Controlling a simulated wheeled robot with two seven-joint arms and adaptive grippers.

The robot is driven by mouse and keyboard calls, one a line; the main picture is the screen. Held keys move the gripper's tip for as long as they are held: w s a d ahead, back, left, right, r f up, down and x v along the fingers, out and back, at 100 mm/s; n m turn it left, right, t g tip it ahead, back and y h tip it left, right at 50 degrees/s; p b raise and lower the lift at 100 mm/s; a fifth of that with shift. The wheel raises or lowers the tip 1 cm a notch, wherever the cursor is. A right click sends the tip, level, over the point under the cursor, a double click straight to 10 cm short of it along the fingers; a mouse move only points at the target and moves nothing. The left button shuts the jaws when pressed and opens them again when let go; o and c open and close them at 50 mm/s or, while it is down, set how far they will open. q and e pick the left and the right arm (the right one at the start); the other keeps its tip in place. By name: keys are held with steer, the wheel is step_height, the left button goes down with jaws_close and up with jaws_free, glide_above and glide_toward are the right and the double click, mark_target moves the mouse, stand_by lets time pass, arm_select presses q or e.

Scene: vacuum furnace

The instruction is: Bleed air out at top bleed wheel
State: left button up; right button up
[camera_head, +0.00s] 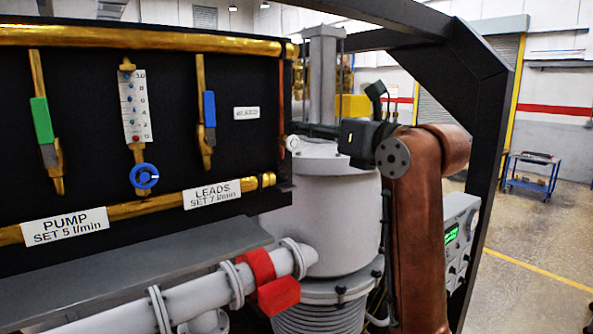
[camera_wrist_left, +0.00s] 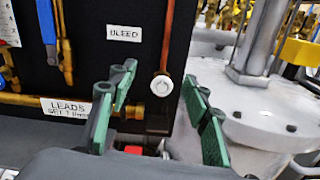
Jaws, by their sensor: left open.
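The bleed wheel is a small white knob (camera_head: 293,143) at the foot of a thin copper pipe, at the right end of the black panel. It also shows in the left wrist view (camera_wrist_left: 163,86), right of the BLEED label (camera_wrist_left: 124,33). My left gripper (camera_wrist_left: 158,78) is open, with green-padded fingers to either side of the knob in that view. No contact with the knob shows. In the head view the gripper (camera_head: 314,130) is dark and partly hidden by its own wrist, close to the knob. My right gripper is not in view.
The panel carries a green-handled valve (camera_head: 41,120), a blue-handled valve (camera_head: 209,109), a flow gauge with a blue wheel (camera_head: 144,177) and brass pipes. A grey vessel (camera_head: 335,215) stands right behind the knob.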

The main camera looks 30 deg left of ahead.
mark_target(295, 144)
arm_select(q)
steer(key=w+a+f, duration=0.1)
steer(key=a, duration=0.1)
steer(key=w+a+f, duration=0.1)
steer(key=a+f, duration=0.1)
steer(key=w+a+f+b, duration=0.1)
steer(key=a, duration=0.1)
steer(key=shift+w+f, duration=0.15)
steer(key=shift+f, duration=0.05)
steer(key=shift+w+a, duration=0.25)
steer(key=shift+a, duration=0.35)
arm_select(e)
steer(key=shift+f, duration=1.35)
arm_select(q)
steer(key=shift+c, duration=0.4)
steer(key=c, duration=1.1)
